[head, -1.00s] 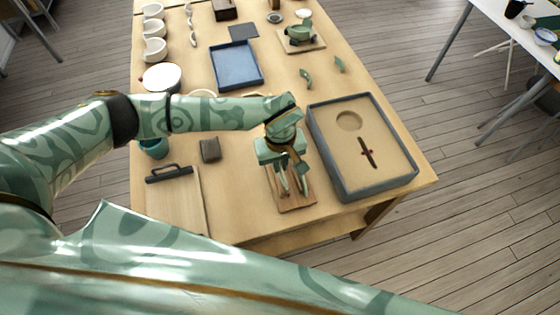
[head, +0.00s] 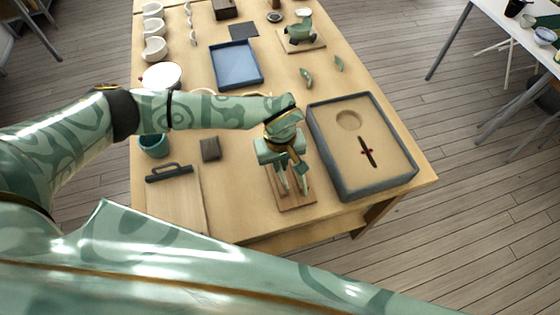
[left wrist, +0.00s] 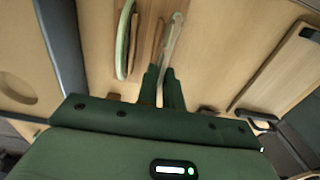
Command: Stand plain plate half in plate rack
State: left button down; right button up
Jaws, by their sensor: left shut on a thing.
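My left gripper (head: 285,162) is shut on a pale plate half (left wrist: 172,45) and holds it on edge over the wooden plate rack (head: 298,203). The held half also shows below the gripper in the head view (head: 281,182). Another plate half with a green rim (left wrist: 124,40) stands upright beside it, apart from my fingers; in the head view it is to the right (head: 304,184). The rack's wooden slat (left wrist: 157,40) shows between the two halves. I cannot tell whether the held half touches the rack base. My right gripper is not in view.
A grey-rimmed sand tray (head: 338,181) stands close on the right. A board with a dark handle (head: 175,205) and a small brown block (head: 210,149) lie to the left. A blue tray (head: 236,64) and green shards (head: 306,77) lie farther back.

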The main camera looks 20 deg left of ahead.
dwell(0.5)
pick_arm(q)
jog(key=shift+f, duration=0.35)
dwell(1.4)
jog(key=shift+f+b, duration=0.6)
jog(key=shift+f, duration=0.85)
dwell(1.9)
jog(key=c, duration=1)
grip_release()
jog(key=shift+r, duration=0.15)
jog(key=shift+r+p, duration=2.4)
jog(key=shift+r, duration=0.45)
